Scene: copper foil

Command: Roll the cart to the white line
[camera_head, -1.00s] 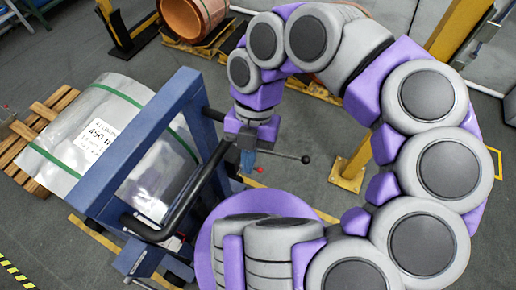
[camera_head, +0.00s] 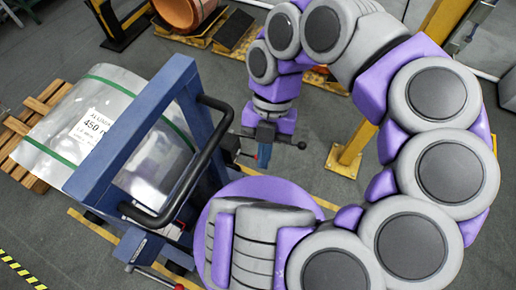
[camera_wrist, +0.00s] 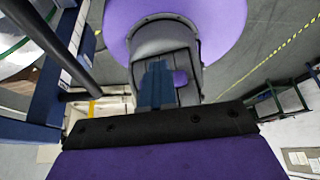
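The cart is a blue frame (camera_head: 150,125) with a black bar handle (camera_head: 207,150) on its near side, at left in the head view. In the wrist view the black handle bar (camera_wrist: 50,40) and blue frame show at left. My gripper (camera_head: 264,155) is just right of the handle, apart from it, pointing down. In the wrist view its blue fingers (camera_wrist: 156,85) lie side by side, closed, with nothing seen between them. I make out no white line on the floor in these views.
A silver roll (camera_head: 75,135) with green straps lies on a wooden pallet (camera_head: 25,175) at left. An orange coil (camera_head: 185,10) is at the top. A yellow post (camera_head: 345,155) stands right of the gripper. Yellow-black tape (camera_head: 20,270) marks the floor at lower left.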

